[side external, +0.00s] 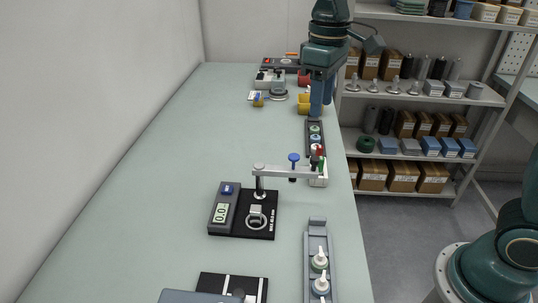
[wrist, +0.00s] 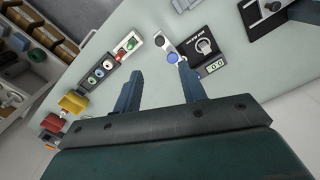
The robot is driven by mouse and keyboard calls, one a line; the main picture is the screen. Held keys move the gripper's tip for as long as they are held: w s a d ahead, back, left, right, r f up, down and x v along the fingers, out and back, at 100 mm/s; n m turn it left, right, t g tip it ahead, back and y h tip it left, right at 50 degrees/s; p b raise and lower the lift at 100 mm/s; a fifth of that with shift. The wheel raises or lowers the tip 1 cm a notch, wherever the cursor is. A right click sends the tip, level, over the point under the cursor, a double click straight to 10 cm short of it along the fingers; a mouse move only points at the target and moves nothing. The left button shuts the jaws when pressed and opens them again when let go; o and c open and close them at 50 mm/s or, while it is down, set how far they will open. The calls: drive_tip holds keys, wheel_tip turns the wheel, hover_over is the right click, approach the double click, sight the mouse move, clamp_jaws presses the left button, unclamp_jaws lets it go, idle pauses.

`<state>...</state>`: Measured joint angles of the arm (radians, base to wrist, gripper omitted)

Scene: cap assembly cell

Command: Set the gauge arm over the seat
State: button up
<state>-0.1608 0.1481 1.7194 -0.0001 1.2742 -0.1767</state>
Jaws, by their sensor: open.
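The gauge is a black base (side external: 242,231) with a display reading about zero and a blue button. The seat (side external: 257,216) is a pale ring on that base, and it also shows in the wrist view (wrist: 204,46). The gauge arm (side external: 278,170) is a pale bar on a post behind the seat. It points right, off to the side of the seat, and carries a blue knob (side external: 293,158), seen in the wrist view (wrist: 173,57). My gripper (side external: 316,112) is open and empty, beyond the gauge arm. In the wrist view my gripper (wrist: 160,70) has its fingers apart, the right fingertip near the knob.
A dark strip with coloured rings (side external: 315,138) and a white block with red and green pieces (side external: 318,178) lie near the right table edge. A grey rack with white-tipped parts (side external: 318,240) is nearer. The left table is clear.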

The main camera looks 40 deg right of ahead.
sight(315, 158)
wheel_tip(315, 158, down, 13)
drive_tip(key=shift+r, duration=0.1)
idle(0.5)
clamp_jaws()
